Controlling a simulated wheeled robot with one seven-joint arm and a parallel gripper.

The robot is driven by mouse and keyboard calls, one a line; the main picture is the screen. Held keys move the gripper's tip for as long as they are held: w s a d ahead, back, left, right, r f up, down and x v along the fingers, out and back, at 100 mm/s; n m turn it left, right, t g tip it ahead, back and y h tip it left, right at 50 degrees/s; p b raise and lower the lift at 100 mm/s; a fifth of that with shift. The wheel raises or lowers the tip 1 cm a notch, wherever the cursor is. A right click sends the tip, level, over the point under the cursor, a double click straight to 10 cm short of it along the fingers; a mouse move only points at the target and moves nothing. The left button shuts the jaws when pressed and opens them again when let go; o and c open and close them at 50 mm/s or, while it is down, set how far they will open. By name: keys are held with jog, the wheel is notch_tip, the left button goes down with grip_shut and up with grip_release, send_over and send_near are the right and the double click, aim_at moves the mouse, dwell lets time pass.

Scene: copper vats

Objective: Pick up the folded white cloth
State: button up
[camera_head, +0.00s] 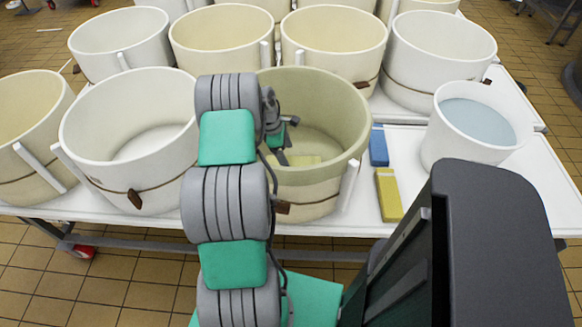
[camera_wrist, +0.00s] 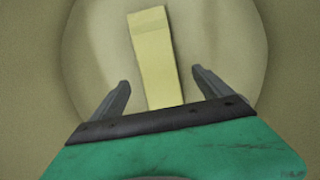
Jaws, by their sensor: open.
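A pale yellowish strip (camera_wrist: 156,60) lies on the floor of a vat, with a crease across its far end. It is the only cloth-like thing I see. It looks yellowish rather than white, and I cannot tell for sure that it is the folded cloth. In the head view the strip (camera_head: 303,160) shows inside the greenish-cream vat (camera_head: 345,130), partly hidden by my arm. My gripper (camera_wrist: 160,78) is open and empty, its fingers on either side of the strip in the wrist view. In the head view my gripper (camera_head: 284,155) is inside the vat, partly hidden; the gap to the strip is unclear.
The vat wall surrounds my gripper. A white vat (camera_head: 85,145) stands close on the left, and several more stand behind. A blue block (camera_head: 378,146) and a yellow block (camera_head: 388,193) lie to the right. A white bucket (camera_head: 440,150) with bluish contents stands further right.

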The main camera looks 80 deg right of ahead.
aim_at(292, 163)
jog(key=x, duration=0.5)
jog(key=shift+d, duration=0.2)
jog(key=shift+c, duration=0.6)
jog(key=shift+r, duration=0.1)
jog(key=c, duration=1.6)
